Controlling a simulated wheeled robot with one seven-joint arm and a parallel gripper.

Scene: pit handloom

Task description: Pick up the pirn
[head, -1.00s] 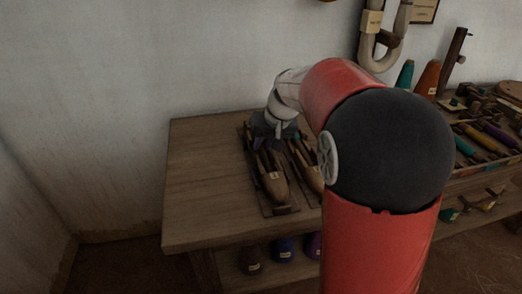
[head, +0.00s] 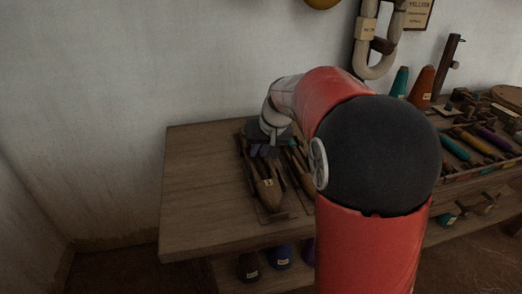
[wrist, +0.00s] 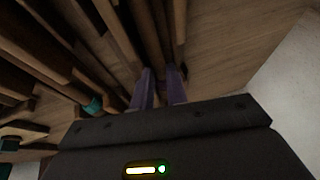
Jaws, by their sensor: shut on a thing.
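My gripper (head: 262,150) is at the far end of the wooden shuttles at the left of the bench. In the wrist view its two purple fingers (wrist: 160,88) are close together, shut on a narrow brown wooden piece. This piece appears to be the pirn, but the fingers hide most of it and I cannot see its whole shape. A boat-shaped shuttle (head: 267,193) with a small pale label lies just in front of the gripper. A second shuttle lies to its right, partly hidden by my arm. I cannot tell whether the held piece is clear of the shuttle.
The wooden bench (head: 200,190) is bare at the left. A tray at the right holds several coloured bobbins (head: 468,142). A teal cone (head: 399,82) and an orange cone (head: 422,88) stand behind. Dark round things (head: 280,256) sit under the bench. The wall is close behind.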

